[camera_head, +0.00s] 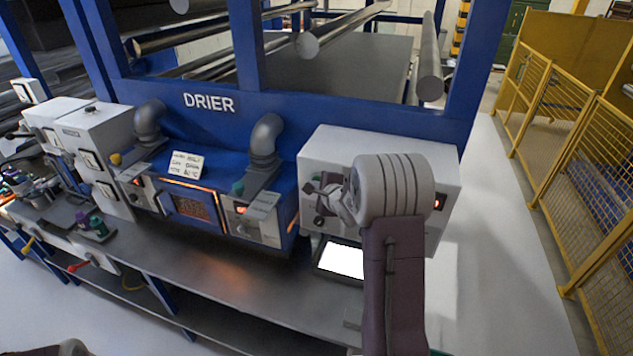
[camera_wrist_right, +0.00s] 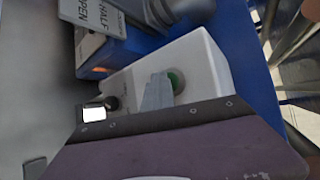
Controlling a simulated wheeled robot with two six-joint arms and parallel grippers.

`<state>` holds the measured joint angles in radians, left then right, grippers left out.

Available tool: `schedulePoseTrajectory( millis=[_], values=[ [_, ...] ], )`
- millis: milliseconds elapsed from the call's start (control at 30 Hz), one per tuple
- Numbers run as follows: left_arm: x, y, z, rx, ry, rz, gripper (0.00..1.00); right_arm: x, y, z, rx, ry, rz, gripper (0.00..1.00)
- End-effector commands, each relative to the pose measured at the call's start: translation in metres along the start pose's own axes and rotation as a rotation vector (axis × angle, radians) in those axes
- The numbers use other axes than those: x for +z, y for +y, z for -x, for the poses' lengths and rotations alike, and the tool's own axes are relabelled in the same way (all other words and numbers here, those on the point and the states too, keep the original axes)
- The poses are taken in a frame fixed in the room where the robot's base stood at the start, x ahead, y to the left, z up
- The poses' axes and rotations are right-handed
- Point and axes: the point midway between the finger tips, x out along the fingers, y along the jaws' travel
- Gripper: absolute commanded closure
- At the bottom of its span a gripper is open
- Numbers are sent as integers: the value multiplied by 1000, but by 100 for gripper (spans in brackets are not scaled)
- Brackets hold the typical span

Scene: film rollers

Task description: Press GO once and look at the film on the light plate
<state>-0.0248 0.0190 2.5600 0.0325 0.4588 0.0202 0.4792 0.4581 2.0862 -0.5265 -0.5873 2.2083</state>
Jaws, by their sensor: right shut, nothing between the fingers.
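A white box (camera_head: 430,165) stands at the right end of the bench. In the right wrist view its face carries a round green button (camera_wrist_right: 176,81), probably GO; I cannot read a label. My right gripper (camera_head: 328,196) is shut and empty in front of the box. In the right wrist view its grey fingers (camera_wrist_right: 156,93) overlap the button's left edge; I cannot tell whether they touch it. The bright white light plate (camera_head: 341,261) lies below, also in the right wrist view (camera_wrist_right: 94,114). I make out no film on it; my right arm hides its right side.
The blue drier (camera_head: 205,125) with grey pipes, a glowing window (camera_head: 192,206) and a small sign stands left of the box. Rollers (camera_head: 430,70) are behind. The bench top (camera_head: 225,270) is clear in front of the drier. A yellow fence (camera_head: 590,160) is far right.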

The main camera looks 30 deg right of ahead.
Motion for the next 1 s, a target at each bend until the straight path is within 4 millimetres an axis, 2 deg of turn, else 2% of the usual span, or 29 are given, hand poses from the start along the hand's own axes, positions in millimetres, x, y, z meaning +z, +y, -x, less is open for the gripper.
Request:
schedulePoseTrajectory(
  millis=[333, 1000],
  values=[
    [0, 0, -1, 0, 0, 0, 43, 1, 1, 1, -1, 1, -1, 100],
    [1, 0, -6, 0, 0, 0, 43, 12, 12, 15, -2, -1, 0, 100]
  ],
)
